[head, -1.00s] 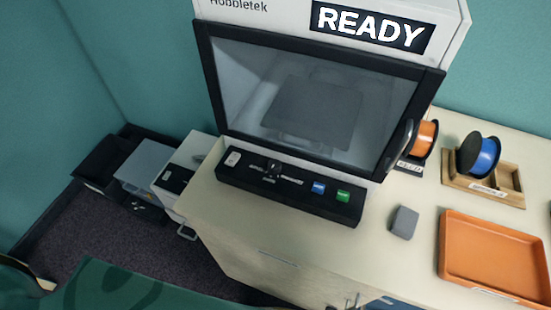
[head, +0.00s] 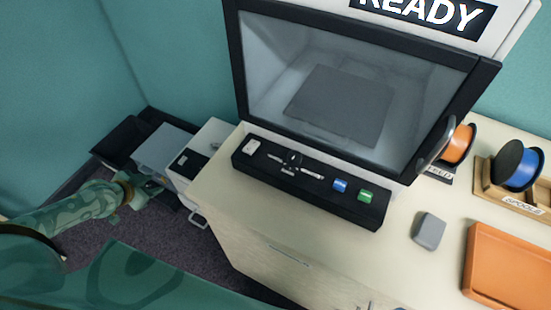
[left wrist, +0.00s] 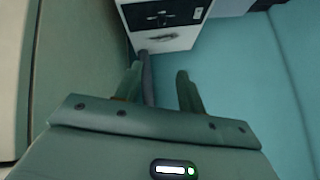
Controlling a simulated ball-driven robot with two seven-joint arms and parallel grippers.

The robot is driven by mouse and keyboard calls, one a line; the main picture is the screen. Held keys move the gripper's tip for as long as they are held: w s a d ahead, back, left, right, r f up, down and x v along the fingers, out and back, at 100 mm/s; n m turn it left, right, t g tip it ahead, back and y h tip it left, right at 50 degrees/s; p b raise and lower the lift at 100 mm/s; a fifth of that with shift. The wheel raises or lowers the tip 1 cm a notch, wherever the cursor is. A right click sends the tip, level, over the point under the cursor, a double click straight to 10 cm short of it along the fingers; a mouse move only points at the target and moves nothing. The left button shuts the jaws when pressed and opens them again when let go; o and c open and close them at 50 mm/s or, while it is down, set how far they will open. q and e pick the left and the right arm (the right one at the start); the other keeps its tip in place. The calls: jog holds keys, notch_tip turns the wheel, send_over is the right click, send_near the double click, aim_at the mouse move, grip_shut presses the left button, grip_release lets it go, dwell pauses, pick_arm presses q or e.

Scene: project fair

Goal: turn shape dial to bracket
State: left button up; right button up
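The shape dial (head: 292,160) is a small dark knob with a light pointer, on the black control panel (head: 318,193) below the printer's window. Pale labels sit around it, too small to read. My left gripper (head: 152,188) is left of the cabinet, well apart from the dial, over the floor. In the left wrist view my left gripper (left wrist: 158,85) has its two fingers spread with nothing held between them. The dial does not show in that view. My right gripper cannot be made out in either view.
A grey block (head: 429,231), an orange tray (head: 510,270) and spools (head: 518,166) stand right. The cabinet top's front left is clear. Low boxes (head: 165,148) stand left.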

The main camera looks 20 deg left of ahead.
pick_arm(q)
jog(key=w+d+r+m+t+h, duration=0.1)
jog(key=w+d+r+m+h, duration=0.35)
jog(key=d+r, duration=0.9)
jog(key=s+d+r+g+h, duration=0.1)
jog(key=s+d+r+h, duration=0.2)
jog(key=d+r+h, duration=0.7)
jog(key=m+y+p, duration=0.1)
jog(key=y+p, duration=0.3)
jog(key=p, duration=0.1)
send_near(288, 157)
jog(key=shift+w+d+f+h, duration=0.1)
jog(key=shift+w+d+h, duration=0.15)
jog(key=shift+w+d, duration=0.55)
jog(key=x, duration=0.3)
jog(key=f+x, duration=0.1)
jog(key=x, duration=0.3)
jog(key=shift+d+f+p, duration=0.1)
jog(key=shift+d+p, duration=0.05)
jog(key=shift+p, duration=0.25)
jog(key=c, duration=0.7)
